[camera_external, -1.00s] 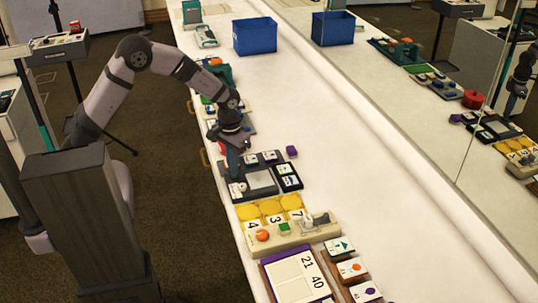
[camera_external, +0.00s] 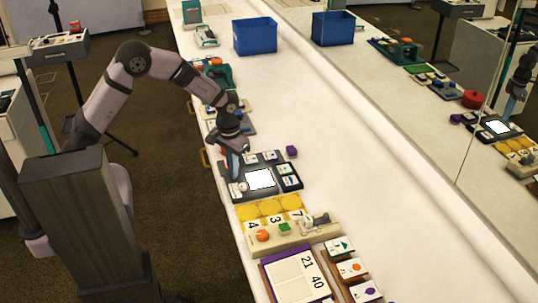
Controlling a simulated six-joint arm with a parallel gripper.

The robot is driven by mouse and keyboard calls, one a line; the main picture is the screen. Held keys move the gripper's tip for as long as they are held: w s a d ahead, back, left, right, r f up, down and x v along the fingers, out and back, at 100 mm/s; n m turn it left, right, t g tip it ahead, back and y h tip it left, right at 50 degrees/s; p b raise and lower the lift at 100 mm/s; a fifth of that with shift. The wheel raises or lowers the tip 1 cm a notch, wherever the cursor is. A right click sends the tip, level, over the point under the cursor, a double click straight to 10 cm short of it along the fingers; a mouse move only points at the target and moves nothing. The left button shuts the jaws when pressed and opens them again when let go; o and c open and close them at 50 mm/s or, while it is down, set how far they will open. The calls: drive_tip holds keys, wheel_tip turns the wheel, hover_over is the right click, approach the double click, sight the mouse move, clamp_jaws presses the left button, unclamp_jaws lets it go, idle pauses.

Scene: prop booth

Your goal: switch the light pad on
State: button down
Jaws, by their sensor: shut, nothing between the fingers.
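The light pad (camera_external: 260,179) is a square panel glowing bright white, set in a dark tray (camera_external: 266,193) on the white table. A small pale round knob or switch (camera_external: 243,186) sits at the tray's left edge, just below my fingertips. My gripper (camera_external: 236,176) is shut and empty, pointing down at the tray's left side, beside the lit pad. Whether the fingertips touch the switch is too small to tell.
Small cards (camera_external: 290,182) lie right of the pad, and a purple block (camera_external: 292,151) stands behind them. A mirror (camera_external: 450,120) lines the right side. The table's middle is clear.

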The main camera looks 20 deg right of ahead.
drive_tip(key=shift+a+r+p, duration=0.1)
drive_tip(key=shift+r+p, duration=0.3)
drive_tip(key=shift+p, duration=0.45)
drive_tip(key=shift+r+p, duration=1.7)
drive_tip(key=shift+r, duration=0.45)
